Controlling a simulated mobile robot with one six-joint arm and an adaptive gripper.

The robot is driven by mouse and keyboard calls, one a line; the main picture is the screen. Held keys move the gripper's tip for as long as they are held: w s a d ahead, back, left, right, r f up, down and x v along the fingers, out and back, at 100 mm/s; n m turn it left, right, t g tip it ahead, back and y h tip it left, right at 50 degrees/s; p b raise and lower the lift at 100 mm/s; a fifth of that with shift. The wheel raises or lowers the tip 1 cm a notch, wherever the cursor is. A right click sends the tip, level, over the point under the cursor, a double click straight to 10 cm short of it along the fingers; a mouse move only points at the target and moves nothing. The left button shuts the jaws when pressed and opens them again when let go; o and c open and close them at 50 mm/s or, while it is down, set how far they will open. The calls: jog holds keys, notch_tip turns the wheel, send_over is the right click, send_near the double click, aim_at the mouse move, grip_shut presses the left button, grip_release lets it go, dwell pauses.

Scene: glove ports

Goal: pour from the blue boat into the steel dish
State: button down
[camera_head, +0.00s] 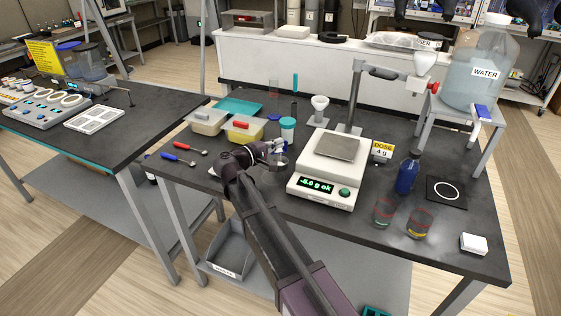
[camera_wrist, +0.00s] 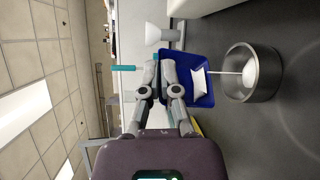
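The blue boat (camera_wrist: 208,97) is in my gripper (camera_wrist: 161,66), whose fingers close at its edge. The boat is tilted, with a white heap inside, and a thin white stream runs from it into the steel dish (camera_wrist: 270,88). A small white heap lies in the dish. In the head view my gripper (camera_head: 270,149) is at the near side of the bench, left of the balance. The boat (camera_head: 284,143) shows only as a small blue patch, and the dish (camera_head: 281,164) stands just below it, partly hidden by my arm.
The balance (camera_head: 320,190) with a lit display stands right of the dish. A yellow card (camera_head: 382,150) reads "DOSE 4 g". A white funnel (camera_head: 319,108) and a teal-lidded jar (camera_head: 287,129) stand behind. A blue bottle (camera_head: 407,174) and two glasses are to the right.

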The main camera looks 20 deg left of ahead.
jog(key=shift+s+d+f+m+t+h+b, duration=0.15)
jog(key=shift+s+d+m+t+b, duration=0.1)
jog(key=shift+m+b, duration=0.5)
jog(key=shift+s+d+f+m+t+h+b, duration=0.1)
jog(key=shift+s+f+m+t+h+b, duration=0.1)
jog(key=shift+m+b, duration=0.55)
jog(key=shift+s+d+f+m+t+h+b, duration=0.15)
jog(key=shift+s+d+m+t+b, duration=0.1)
jog(key=shift+m+b, duration=0.5)
dwell(1.3)
jog(key=shift+p, duration=0.3)
dwell(2.6)
jog(key=shift+w+a+r+n+y+p, duration=0.15)
jog(key=shift+w+r+n+y+p, duration=0.1)
jog(key=shift+n+p, duration=0.35)
jog(key=shift+w+a+r+n+y+p, duration=0.15)
jog(key=shift+r+n+p, duration=0.1)
jog(key=shift+n+p, duration=0.3)
jog(key=shift+w+a+f+n+g, duration=0.1)
jog(key=shift+n+g, duration=0.3)
jog(key=shift+w+a+r+n+g+p, duration=0.15)
jog(key=shift+w+n+g+p, duration=0.1)
jog(key=shift+n+p, duration=0.35)
jog(key=shift+w+a+r+n+g+p, duration=0.15)
jog(key=shift+n+g+p, duration=0.2)
jog(key=shift+p, duration=0.3)
jog(key=shift+w+a+f+n+y, duration=0.15)
jog(key=shift+n+y, duration=0.15)
jog(key=shift+n, duration=0.25)
